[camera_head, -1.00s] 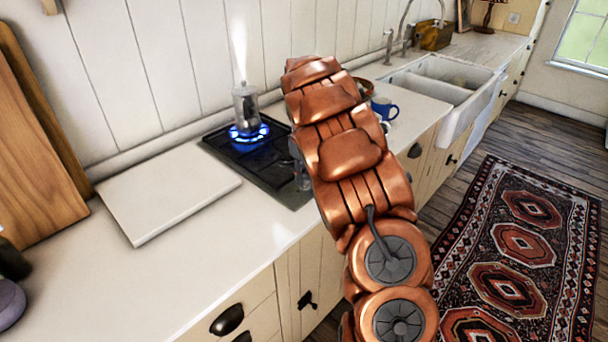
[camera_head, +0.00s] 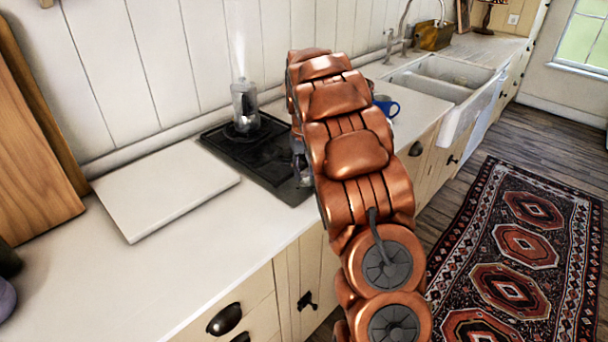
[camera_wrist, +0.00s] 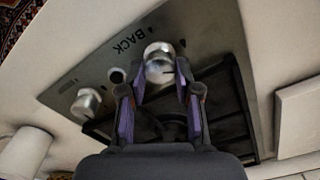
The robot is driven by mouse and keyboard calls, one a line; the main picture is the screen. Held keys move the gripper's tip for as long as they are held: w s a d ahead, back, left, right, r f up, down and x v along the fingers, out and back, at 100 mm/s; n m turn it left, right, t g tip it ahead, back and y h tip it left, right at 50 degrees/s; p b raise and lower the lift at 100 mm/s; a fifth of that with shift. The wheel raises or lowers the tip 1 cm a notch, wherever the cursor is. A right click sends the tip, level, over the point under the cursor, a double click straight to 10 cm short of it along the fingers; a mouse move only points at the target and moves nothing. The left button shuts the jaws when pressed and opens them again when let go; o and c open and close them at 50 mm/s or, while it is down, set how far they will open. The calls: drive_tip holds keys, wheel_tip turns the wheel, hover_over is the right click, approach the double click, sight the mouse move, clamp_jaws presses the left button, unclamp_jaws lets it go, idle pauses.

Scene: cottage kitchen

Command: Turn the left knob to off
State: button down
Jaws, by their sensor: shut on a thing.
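The black gas hob (camera_head: 262,150) is set into the counter, with a moka pot (camera_head: 244,105) on its rear burner. No flame shows under the pot; steam still rises above it. In the wrist view, two silver knobs stand on the hob's metal control strip (camera_wrist: 112,62). The left knob (camera_wrist: 158,62), nearer the white board and next to the word BACK, sits between my fingers. My gripper (camera_wrist: 159,80) is shut on it. The other knob (camera_wrist: 87,103) is free, to one side. In the head view my arm hides the knobs and most of my gripper.
A white board (camera_head: 165,187) lies on the counter (camera_head: 75,270) left of the hob. A blue mug (camera_head: 386,106) stands right of the hob, beyond my arm. The sink (camera_head: 440,82) is farther right. A patterned rug (camera_head: 515,250) covers the floor.

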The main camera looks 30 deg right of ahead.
sight(306, 173)
drive_tip(key=m+b, duration=0.2)
drive_tip(key=m, duration=0.4)
drive_tip(key=shift+d, duration=0.1)
drive_tip(key=m+b, duration=0.1)
drive_tip(key=m, duration=0.4)
drive_tip(key=shift+s+m, duration=0.1)
drive_tip(key=shift+m, duration=0.3)
drive_tip(key=c, duration=0.8)
unclamp_jaws()
drive_tip(key=shift+r, duration=0.15)
wheel_tip(306, 173, up, 12)
idle(0.4)
idle(0.4)
